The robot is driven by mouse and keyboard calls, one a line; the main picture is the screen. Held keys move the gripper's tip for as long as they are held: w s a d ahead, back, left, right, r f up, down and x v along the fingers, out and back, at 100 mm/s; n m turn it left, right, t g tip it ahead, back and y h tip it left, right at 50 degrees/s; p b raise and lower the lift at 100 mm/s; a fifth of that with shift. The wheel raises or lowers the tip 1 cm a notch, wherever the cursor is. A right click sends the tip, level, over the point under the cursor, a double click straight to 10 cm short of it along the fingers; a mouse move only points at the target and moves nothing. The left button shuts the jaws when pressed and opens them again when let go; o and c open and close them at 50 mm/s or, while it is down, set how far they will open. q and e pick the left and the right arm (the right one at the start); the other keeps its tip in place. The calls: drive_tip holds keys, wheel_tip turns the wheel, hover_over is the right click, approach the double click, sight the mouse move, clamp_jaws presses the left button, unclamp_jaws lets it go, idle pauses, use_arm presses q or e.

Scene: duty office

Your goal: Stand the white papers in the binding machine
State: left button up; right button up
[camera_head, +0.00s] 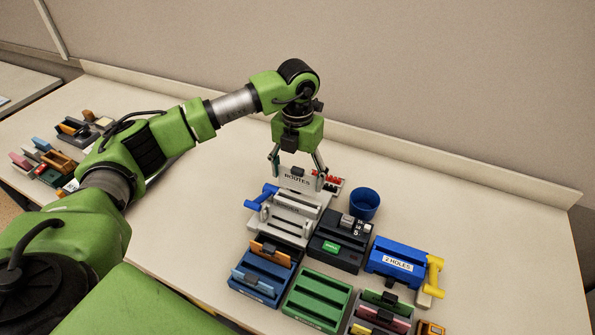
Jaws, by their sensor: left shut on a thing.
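The white papers (297,184), with dark lettering that seems to read "ROUTES", stand upright in my left gripper (297,177). Its two fingers are shut on their sides. A black clip shows at their top edge. A white-grey machine with a blue lever (285,219), which looks like the binding machine, is just below and in front of the papers. The lower edge of the papers is close above or behind its back part; I cannot tell whether they touch. My right gripper is not in view.
A blue cup (364,203) stands right of the papers. A black keyed machine (340,241) and a blue "2 HOLES" punch (404,262) are to the right. Blue (262,285) and green (317,300) racks stand in front. Several small items lie far left. The table's right side is clear.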

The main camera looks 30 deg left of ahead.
use_arm(q)
wheel_tip(320, 180, down, 2)
drive_tip(key=shift+f+b, duration=0.25)
drive_tip(key=shift+b, duration=0.35)
drive_tip(key=shift+f+b, duration=1.3)
drive_tip(key=shift+f, duration=0.75)
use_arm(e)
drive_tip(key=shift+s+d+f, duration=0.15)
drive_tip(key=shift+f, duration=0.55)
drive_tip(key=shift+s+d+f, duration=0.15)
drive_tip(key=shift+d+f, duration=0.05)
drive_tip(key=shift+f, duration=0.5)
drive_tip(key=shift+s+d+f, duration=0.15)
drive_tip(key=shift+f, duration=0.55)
use_arm(q)
drive_tip(key=o, duration=1.1)
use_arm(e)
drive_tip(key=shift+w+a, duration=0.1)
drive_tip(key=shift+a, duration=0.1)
use_arm(q)
drive_tip(key=shift+r, duration=0.1)
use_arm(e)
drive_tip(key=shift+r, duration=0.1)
